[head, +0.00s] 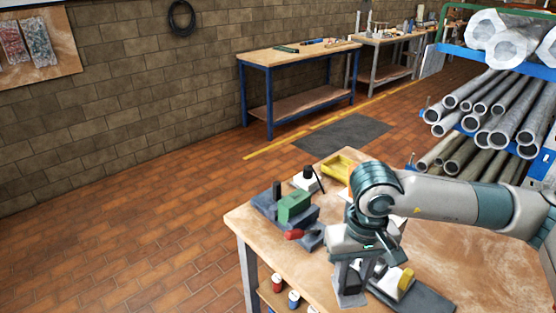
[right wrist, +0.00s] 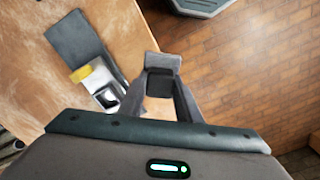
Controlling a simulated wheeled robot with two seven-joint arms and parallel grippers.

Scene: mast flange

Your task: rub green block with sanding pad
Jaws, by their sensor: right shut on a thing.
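The green block (head: 295,206) sits in a dark blue-grey vise (head: 268,203) near the left end of the workbench. My right gripper (head: 352,278) is at the bench's front edge, to the right of and nearer than the green block, and apart from it. It points down and is shut on a grey pad (head: 347,297), which I take for the sanding pad. In the right wrist view the grey pad (right wrist: 163,61) shows between and beyond the fingertips (right wrist: 160,86). My left gripper is not in view.
A dark grey mat (head: 430,297) with a yellow-and-white item (head: 404,281) lies right of my gripper. A red-ended handle (head: 293,235) is in front of the vise. A yellow tray (head: 340,167) and white container (head: 306,181) stand behind. The bench's right part looks clear.

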